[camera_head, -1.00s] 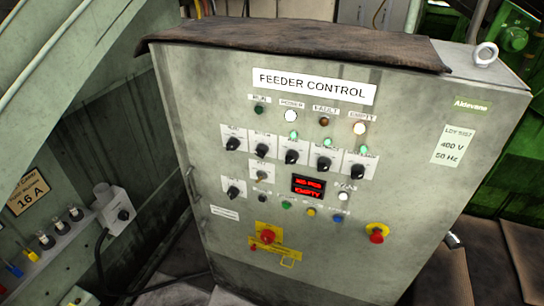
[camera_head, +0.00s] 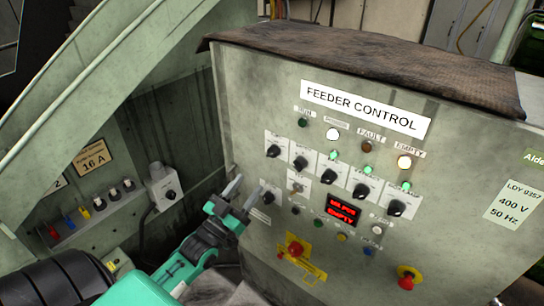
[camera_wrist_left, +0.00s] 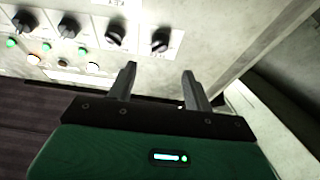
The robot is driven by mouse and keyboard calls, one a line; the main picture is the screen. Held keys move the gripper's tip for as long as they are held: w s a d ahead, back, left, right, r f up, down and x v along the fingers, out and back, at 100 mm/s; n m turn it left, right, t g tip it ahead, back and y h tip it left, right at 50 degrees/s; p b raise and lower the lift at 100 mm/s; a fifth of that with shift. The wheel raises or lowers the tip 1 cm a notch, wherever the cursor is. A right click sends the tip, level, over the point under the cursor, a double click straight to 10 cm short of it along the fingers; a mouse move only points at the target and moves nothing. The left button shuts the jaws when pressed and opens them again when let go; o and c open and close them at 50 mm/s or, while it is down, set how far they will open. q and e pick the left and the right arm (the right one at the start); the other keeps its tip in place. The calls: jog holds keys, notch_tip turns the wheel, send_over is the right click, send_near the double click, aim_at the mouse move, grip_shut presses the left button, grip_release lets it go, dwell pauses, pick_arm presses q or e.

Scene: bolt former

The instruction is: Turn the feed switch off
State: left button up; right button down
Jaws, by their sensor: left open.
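The grey feeder control panel (camera_head: 440,135) has a row of black rotary switches, from the leftmost switch (camera_head: 273,151) to the rightmost switch (camera_head: 397,208). One more black switch (camera_head: 268,197) sits lower left. Their small labels are too blurred to tell which is the feed switch. My left gripper (camera_head: 243,192) is open and empty at the panel's left side, near the lower-left switch; contact cannot be judged. In the left wrist view, the open gripper (camera_wrist_left: 159,72) has several black switches (camera_wrist_left: 115,35) beyond its fingertips. My right gripper is not in view.
A red knob on a yellow plate (camera_head: 295,249) and another red button (camera_head: 406,282) sit low on the panel. A grey box with a knob (camera_head: 164,187) is on the wall left of my gripper. A brown cover (camera_head: 380,65) lies on top.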

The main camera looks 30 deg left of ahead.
aim_at(270, 156)
pick_arm(q)
jog(key=p+x, duration=0.2)
jog(key=x, duration=0.7)
jog(key=shift+w+p, duration=0.25)
jog(key=shift+p, duration=0.1)
jog(key=shift+w+d+r, duration=0.1)
jog(key=shift+w+r, duration=0.05)
jog(key=shift+w, duration=0.4)
jog(key=shift+c, duration=0.3)
jog(key=c, duration=0.9)
